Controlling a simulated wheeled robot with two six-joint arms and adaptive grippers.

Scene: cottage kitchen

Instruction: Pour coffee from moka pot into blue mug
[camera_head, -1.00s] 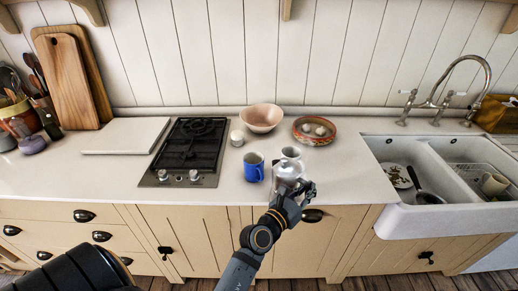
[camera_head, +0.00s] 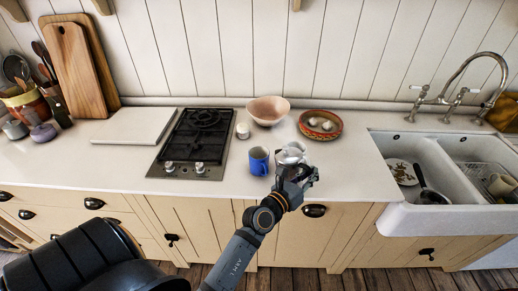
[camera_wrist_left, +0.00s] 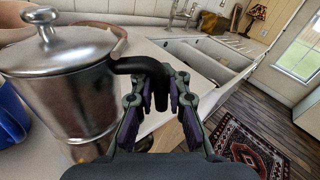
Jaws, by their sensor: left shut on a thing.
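The silver moka pot (camera_wrist_left: 72,85) is large at the left of the wrist view, its lid and knob on and its body close to upright. My left gripper (camera_wrist_left: 152,92) is shut on its black handle (camera_wrist_left: 137,64). In the head view, my left gripper (camera_head: 298,172) covers much of the pot (camera_head: 287,158). The blue mug (camera_head: 259,162) stands upright on the counter, just left of the pot. Part of the blue mug (camera_wrist_left: 10,115) shows at the left edge of the wrist view. I cannot tell whether pot and mug touch. My right gripper is out of view.
A whitish cup (camera_head: 297,147) is partly hidden behind the pot. A pink bowl (camera_head: 268,110), a patterned dish (camera_head: 320,124) and a small white jar (camera_head: 243,131) stand behind. The black hob (camera_head: 192,145) is left; the sink (camera_head: 390,218) is right.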

